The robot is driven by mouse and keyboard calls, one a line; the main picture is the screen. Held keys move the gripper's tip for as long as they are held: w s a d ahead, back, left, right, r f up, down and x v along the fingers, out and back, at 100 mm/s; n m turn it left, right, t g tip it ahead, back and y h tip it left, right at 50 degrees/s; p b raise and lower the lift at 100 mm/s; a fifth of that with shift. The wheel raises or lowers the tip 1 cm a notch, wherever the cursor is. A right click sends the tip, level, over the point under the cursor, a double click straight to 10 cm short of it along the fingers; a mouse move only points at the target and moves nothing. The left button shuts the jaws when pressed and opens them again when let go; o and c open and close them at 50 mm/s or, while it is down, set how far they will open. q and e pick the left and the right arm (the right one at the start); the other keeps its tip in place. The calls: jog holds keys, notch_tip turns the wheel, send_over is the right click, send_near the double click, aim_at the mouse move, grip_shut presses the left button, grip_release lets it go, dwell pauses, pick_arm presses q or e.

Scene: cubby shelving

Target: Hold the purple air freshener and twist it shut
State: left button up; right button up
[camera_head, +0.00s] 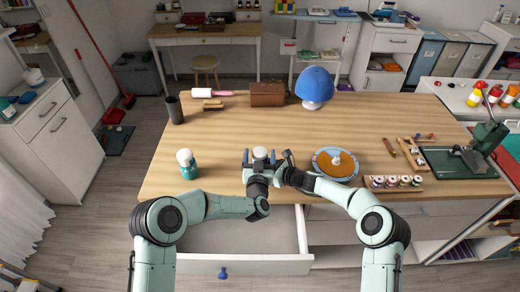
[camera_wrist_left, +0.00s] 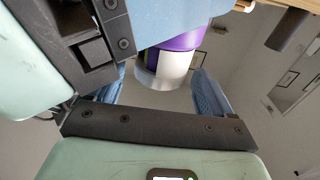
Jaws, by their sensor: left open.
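The purple air freshener shows in the left wrist view (camera_wrist_left: 184,46) as a purple band with white and grey below. In the head view only its white top (camera_head: 260,153) shows clearly; the grippers hide the rest. My left gripper (camera_head: 258,158) is open around it, with blue fingers (camera_wrist_left: 162,82) on either side of its lower end. Visible gaps separate the fingers from it. My right gripper (camera_head: 282,164) comes in from the right, close against the left one. In the wrist view it fills the upper left next to the freshener; its jaw opening is hidden.
A teal bottle with a white top (camera_head: 187,164) stands left on the wooden table (camera_head: 215,145). A round blue and orange disc (camera_head: 335,164) and a rack of small jars (camera_head: 392,183) are to the right. A drawer (camera_head: 240,240) is open below my arms.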

aim_at(260, 148)
pick_arm(q)
jog(key=shift+w+d, duration=0.1)
jog(key=shift+w, duration=1.65)
jog(key=c, duration=1)
